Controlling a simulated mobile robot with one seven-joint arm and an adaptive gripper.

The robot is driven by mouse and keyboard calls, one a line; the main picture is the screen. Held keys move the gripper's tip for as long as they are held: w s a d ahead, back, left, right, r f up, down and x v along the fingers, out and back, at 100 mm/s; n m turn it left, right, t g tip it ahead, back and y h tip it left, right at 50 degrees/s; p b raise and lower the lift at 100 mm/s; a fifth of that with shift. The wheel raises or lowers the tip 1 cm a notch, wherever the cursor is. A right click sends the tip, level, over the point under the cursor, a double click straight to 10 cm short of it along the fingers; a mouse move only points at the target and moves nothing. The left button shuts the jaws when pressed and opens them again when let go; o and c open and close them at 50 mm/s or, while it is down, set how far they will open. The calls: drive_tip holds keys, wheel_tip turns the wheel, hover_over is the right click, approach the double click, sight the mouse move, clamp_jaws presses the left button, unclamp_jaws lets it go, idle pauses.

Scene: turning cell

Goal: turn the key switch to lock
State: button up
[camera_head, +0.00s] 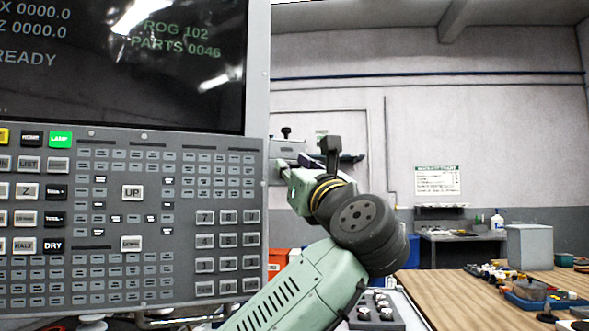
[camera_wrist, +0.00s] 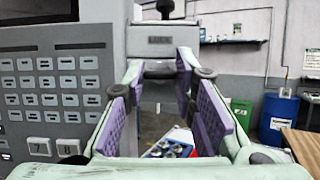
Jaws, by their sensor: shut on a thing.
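In the wrist view, a grey box with a label that seems to read LOCK (camera_wrist: 160,40) stands straight ahead, with a dark knob (camera_wrist: 165,8) above it. My gripper (camera_wrist: 158,69) reaches up to this box, its purple-padded fingers well apart near the camera. A small dark grey piece, apparently the key switch (camera_wrist: 160,73), sits between the fingertips, and the gripper is shut on it. Its turned position cannot be made out. In the head view, the grey box (camera_head: 291,147) shows behind my wrist; the fingertips and key are mostly hidden there.
A control panel (camera_head: 132,220) with many buttons and a screen fills the left, close to my arm. A tray of round parts (camera_wrist: 168,149) lies below the gripper. A wooden bench (camera_head: 480,291) with small items stands at the right. A blue drum (camera_wrist: 279,116) stands further back.

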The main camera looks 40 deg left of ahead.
clamp_jaws()
drive_tip(key=shift+n, duration=0.6)
drive_tip(key=n+g, duration=0.2)
drive_tip(key=n, duration=0.3)
drive_tip(key=n+g+b, duration=0.1)
drive_tip(key=n+g, duration=0.2)
drive_tip(key=n, duration=0.2)
drive_tip(key=n+g, duration=0.2)
drive_tip(key=n, duration=0.4)
drive_tip(key=shift+w+d+r+g, duration=0.2)
drive_tip(key=shift+w+r+g, duration=0.1)
drive_tip(key=shift+g, duration=0.1)
drive_tip(key=n, duration=0.2)
drive_tip(key=n+h+p, duration=0.1)
drive_tip(key=n, duration=0.2)
drive_tip(key=shift+g+h, duration=0.3)
drive_tip(key=shift+g, duration=0.1)
drive_tip(key=shift+n, duration=0.3)
drive_tip(key=shift+s, duration=0.1)
